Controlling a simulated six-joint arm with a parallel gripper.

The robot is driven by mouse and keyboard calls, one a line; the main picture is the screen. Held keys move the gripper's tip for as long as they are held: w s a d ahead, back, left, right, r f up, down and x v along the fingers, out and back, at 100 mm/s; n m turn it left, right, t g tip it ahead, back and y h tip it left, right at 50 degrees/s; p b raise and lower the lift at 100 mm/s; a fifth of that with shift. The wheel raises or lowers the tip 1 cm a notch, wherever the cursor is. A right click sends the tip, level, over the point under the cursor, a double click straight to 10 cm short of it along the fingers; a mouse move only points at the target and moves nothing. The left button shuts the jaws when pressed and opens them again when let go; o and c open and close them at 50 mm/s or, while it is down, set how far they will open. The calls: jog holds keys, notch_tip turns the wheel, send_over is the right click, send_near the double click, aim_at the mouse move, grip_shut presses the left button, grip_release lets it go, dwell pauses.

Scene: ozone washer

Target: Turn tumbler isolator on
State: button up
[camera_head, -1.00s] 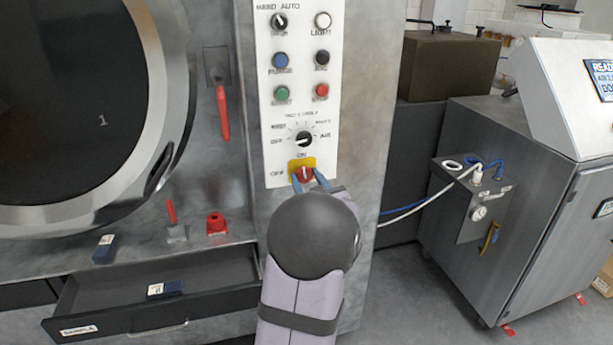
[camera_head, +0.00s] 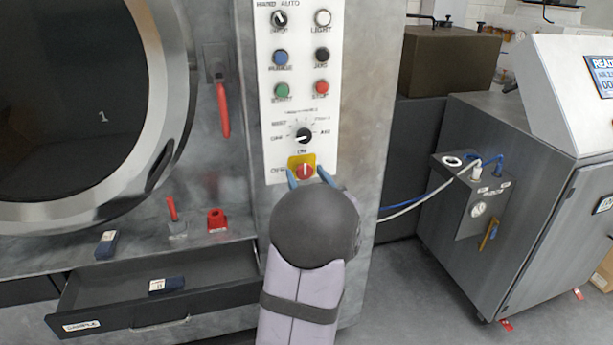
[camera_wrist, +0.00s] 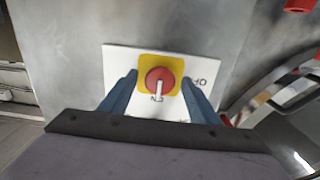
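The tumbler isolator (camera_head: 305,170) is a red round knob on a yellow square plate at the bottom of the white control panel. In the wrist view the isolator (camera_wrist: 160,82) shows a white pointer line aimed at the "ON" label; in the head view the line stands upright, toward "ON" above. My gripper (camera_head: 306,177) is just in front of the knob. Its two blue fingers are spread to either side of the yellow plate, and it also shows in the wrist view (camera_wrist: 158,88). Nothing is between the fingers; the knob looks free of them.
Above are a black selector (camera_head: 303,136) and several push buttons. Left are a large round door (camera_head: 178,100), a red handle (camera_head: 223,108) and an open drawer (camera_head: 130,318). Right is a metal cabinet (camera_head: 545,190) with hoses.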

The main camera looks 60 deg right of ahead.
jog(key=shift+s, duration=0.1)
jog(key=b+v, duration=0.1)
jog(key=v, duration=0.6)
jog(key=shift+b, duration=0.3)
jog(key=shift+a, duration=0.1)
dwell(0.4)
